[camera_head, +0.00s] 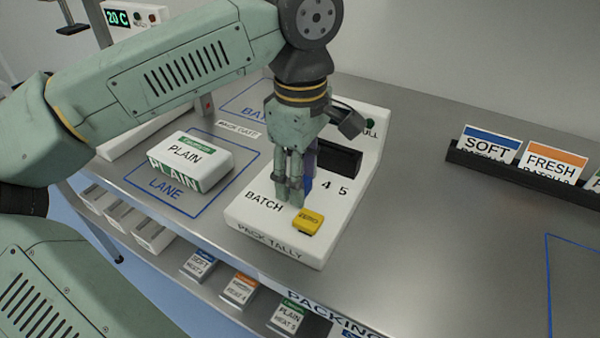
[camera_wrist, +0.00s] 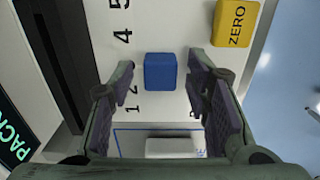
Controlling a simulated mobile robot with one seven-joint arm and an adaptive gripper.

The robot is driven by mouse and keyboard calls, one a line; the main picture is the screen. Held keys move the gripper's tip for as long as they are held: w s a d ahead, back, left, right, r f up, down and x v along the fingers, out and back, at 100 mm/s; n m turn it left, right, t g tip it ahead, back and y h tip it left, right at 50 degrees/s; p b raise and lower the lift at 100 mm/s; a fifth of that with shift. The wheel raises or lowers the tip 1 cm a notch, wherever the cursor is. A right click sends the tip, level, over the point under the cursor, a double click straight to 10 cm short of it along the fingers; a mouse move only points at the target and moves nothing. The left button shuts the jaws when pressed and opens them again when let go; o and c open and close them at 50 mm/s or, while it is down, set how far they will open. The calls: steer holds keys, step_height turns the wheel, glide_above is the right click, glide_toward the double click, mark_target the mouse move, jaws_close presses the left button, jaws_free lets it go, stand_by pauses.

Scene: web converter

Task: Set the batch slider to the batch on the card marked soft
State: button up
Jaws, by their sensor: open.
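The blue slider knob (camera_wrist: 161,71) sits on the white pack tally panel (camera_head: 285,245), beside the printed row of numbers. In the wrist view it is level with the gap between 2 and 4, where a finger covers the print. My gripper (camera_wrist: 160,68) is open, with one finger on each side of the knob. In the head view my gripper (camera_head: 291,192) points down over the panel and hides most of the knob (camera_head: 308,184). The soft card (camera_head: 489,143), white with a blue band, stands in a black rack; its lower line is cut off by the rack and unreadable.
A yellow ZERO button (camera_head: 308,221) is close to my gripper on the panel. A black display block (camera_head: 336,158) stands behind it. A PLAIN pack (camera_head: 191,161) lies in the lane at left. A FRESH card (camera_head: 551,162) is beside the soft card. The steel counter between panel and rack is clear.

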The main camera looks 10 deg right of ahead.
step_height(320, 180, up, 12)
stand_by(0.7)
